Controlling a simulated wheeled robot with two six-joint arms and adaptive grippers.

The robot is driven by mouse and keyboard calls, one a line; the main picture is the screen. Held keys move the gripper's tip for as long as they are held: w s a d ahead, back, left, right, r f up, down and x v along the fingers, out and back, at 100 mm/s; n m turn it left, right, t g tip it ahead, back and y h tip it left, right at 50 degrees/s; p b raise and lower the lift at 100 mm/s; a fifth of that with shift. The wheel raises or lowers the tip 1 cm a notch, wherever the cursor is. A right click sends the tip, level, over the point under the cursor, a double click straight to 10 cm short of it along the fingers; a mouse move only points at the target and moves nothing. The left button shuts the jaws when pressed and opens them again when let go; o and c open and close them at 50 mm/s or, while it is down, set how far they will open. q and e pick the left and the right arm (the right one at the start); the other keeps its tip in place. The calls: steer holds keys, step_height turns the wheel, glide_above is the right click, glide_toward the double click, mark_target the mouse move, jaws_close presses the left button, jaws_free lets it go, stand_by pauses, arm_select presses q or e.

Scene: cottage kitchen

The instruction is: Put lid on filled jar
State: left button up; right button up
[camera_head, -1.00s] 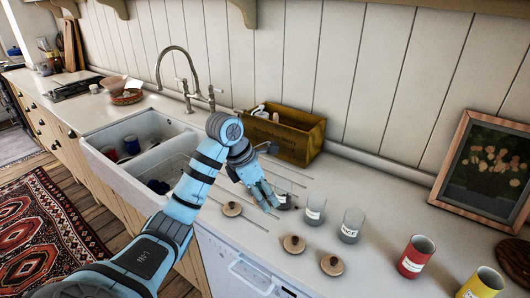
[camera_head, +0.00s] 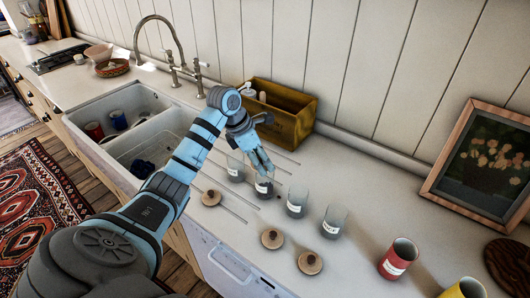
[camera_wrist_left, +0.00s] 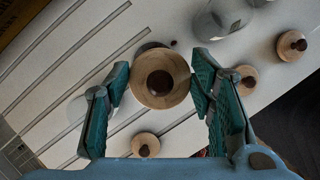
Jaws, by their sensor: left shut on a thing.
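My left gripper (camera_head: 267,172) is above the dark-filled jar (camera_head: 264,190), which has a white label. In the left wrist view the gripper (camera_wrist_left: 163,88) is shut on a round wooden lid (camera_wrist_left: 168,98) with a dark knob, one finger on each side. Part of something dark shows under the lid's far edge, probably the filled jar (camera_wrist_left: 150,47). I cannot tell whether the lid touches the rim. The head view hides the held lid behind the fingers. My right gripper is not in view.
Clear jars stand beside the filled one: one to its left (camera_head: 236,168), two to its right (camera_head: 297,203) (camera_head: 334,222). Three loose lids (camera_head: 211,198) (camera_head: 272,239) (camera_head: 310,263) lie in front. A wooden box (camera_head: 290,118) stands behind; red (camera_head: 398,258) and yellow cups stand right.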

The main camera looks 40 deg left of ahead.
arm_select(q)
steer(key=w+f, duration=0.1)
steer(key=w+f+b, duration=0.1)
steer(key=f, duration=0.1)
steer(key=shift+w+d+f, duration=0.1)
steer(key=shift+w+f, duration=0.1)
steer(key=shift+w, duration=0.1)
steer(key=shift+s+r, duration=0.2)
steer(key=shift+s, duration=0.15)
steer(key=shift+s+r, duration=0.15)
steer(key=shift+s, duration=0.1)
steer(key=shift+w, duration=0.5)
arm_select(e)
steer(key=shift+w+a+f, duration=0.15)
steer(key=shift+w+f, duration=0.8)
arm_select(q)
steer(key=shift+s, duration=0.25)
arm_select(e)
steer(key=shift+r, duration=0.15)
